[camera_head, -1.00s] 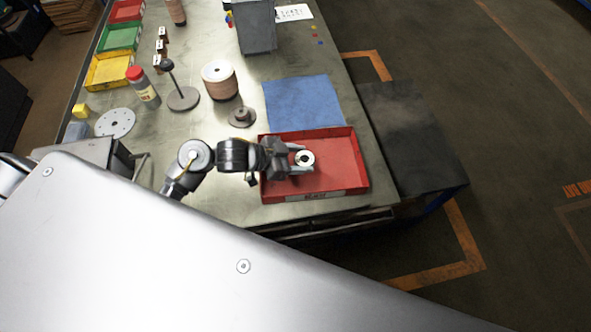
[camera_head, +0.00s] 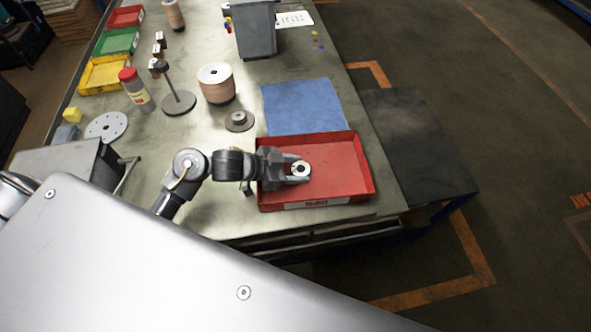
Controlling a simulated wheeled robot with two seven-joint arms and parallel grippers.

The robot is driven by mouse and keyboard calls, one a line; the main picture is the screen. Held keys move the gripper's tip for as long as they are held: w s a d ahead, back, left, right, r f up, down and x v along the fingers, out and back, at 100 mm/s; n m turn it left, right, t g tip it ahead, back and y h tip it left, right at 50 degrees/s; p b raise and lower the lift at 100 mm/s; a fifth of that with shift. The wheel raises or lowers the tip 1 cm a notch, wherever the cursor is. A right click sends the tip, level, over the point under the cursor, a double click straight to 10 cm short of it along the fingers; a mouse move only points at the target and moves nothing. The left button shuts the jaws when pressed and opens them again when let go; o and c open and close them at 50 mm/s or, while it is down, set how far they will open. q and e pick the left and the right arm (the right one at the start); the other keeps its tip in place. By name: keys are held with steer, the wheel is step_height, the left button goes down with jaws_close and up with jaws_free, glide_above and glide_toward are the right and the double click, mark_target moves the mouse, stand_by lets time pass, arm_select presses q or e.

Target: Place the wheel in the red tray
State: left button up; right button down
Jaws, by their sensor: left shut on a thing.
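The red tray (camera_head: 345,180) lies near the front edge of the metal table, in the middle of the head view. My left gripper (camera_head: 297,170) is over the left part of the tray. It is shut on the wheel (camera_head: 301,168), a small pale disc with a dark centre hole. I cannot tell whether the wheel touches the tray floor. My right gripper is not in view.
A blue cloth (camera_head: 300,106) lies behind the tray. The tray's right part is empty.

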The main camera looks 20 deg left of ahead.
arm_select(q)
steer(key=shift+f, duration=0.2)
steer(key=o, duration=1)
steer(key=shift+r, duration=0.2)
steer(key=p+v, duration=0.7)
steer(key=v, duration=0.3)
steer(key=shift+s+a+r, duration=0.1)
steer(key=shift+a+r, duration=0.05)
steer(key=shift+r, duration=0.05)
steer(key=shift+p+v, duration=0.5)
steer(key=shift+v, duration=0.25)
steer(key=shift+a+f, duration=0.1)
steer(key=shift+f, duration=0.05)
